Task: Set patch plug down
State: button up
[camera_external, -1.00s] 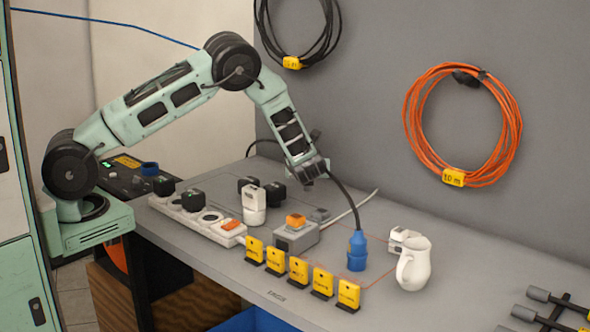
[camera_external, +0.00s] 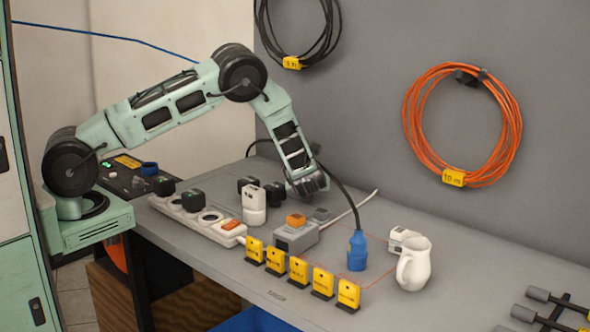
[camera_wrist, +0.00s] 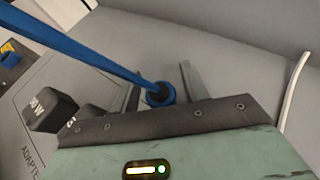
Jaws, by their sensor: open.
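The patch plug appears to be the blue ring-shaped end (camera_wrist: 160,94) of a blue cable (camera_wrist: 85,47) in the wrist view. It sits between the two fingers of my open gripper (camera_wrist: 163,92). I cannot tell whether a finger touches it or whether it rests on the bench. In the external view my gripper (camera_external: 312,188) is low over the grey bench (camera_external: 440,228), behind the grey box with the orange top (camera_external: 295,232). The plug is not distinguishable there.
Black adapters (camera_wrist: 51,108) and a white adapter (camera_external: 253,205) stand left of my gripper. A large blue plug (camera_external: 357,252) and a white jug (camera_external: 413,264) stand to the right. Yellow tags (camera_external: 298,270) line the front. A white cable (camera_wrist: 292,88) lies on the right.

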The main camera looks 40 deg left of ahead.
jog(key=b+v, duration=0.2)
jog(key=v, duration=1)
jog(key=a+r+n+g, duration=0.1)
jog(key=a, duration=0.2)
jog(key=s+a+r+n+g+y, duration=0.1)
jog(key=a+n, duration=0.1)
jog(key=a, duration=0.2)
jog(key=s+a+r+n+g, duration=0.1)
jog(key=a+n, duration=0.1)
jog(key=a, duration=0.1)
jog(key=shift+s+a, duration=0.2)
jog(key=shift+a, duration=0.2)
jog(key=s+a+r+n+g+h, duration=0.15)
jog(key=s+a+n+g, duration=0.25)
jog(key=s+a+n, duration=0.4)
jog(key=s+a+r+n+g, duration=0.35)
jog(key=s+a, duration=0.25)
jog(key=a, duration=0.4)
jog(key=s+a+r+n+h, duration=0.1)
jog(key=s+n+h, duration=0.2)
jog(key=s+n, duration=0.6)
jog(key=s+a+n+h, duration=0.2)
jog(key=s+n+h, duration=0.2)
jog(key=s+n, duration=0.6)
jog(key=s+t, duration=0.1)
jog(key=s, duration=0.2)
jog(key=shift+s+a+r, duration=0.2)
jog(key=shift+s+r, duration=0.15)
jog(key=shift+r, duration=0.05)
